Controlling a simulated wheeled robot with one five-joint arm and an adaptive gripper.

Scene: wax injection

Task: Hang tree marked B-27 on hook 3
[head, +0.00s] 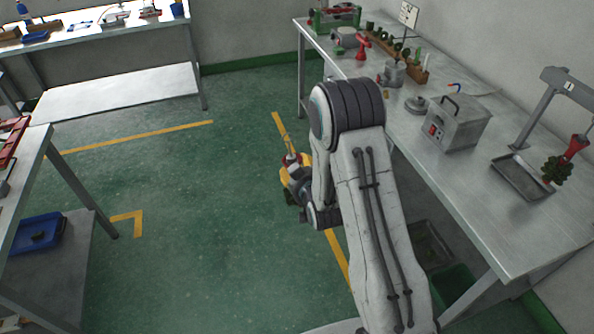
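My gripper (296,182) is seen from behind beyond the bent arm, over the green floor left of the right bench. Yellow and red parts show at it, but its fingertips and any load cannot be made out. A tree with a red top and dark green clusters (558,170) is at the right, beside a grey stand (540,105) bearing a small label that looks like 1. Whether it hangs or stands is unclear. No B-27 mark is readable, and I cannot identify hook 3.
The right bench (480,210) holds a shallow tray (514,181), a grey box with a handle (458,130), a small red device (362,47) and a wooden rack (424,77). Other tables stand left and at the back. A blue bin (36,235) sits low left. Open floor lies between.

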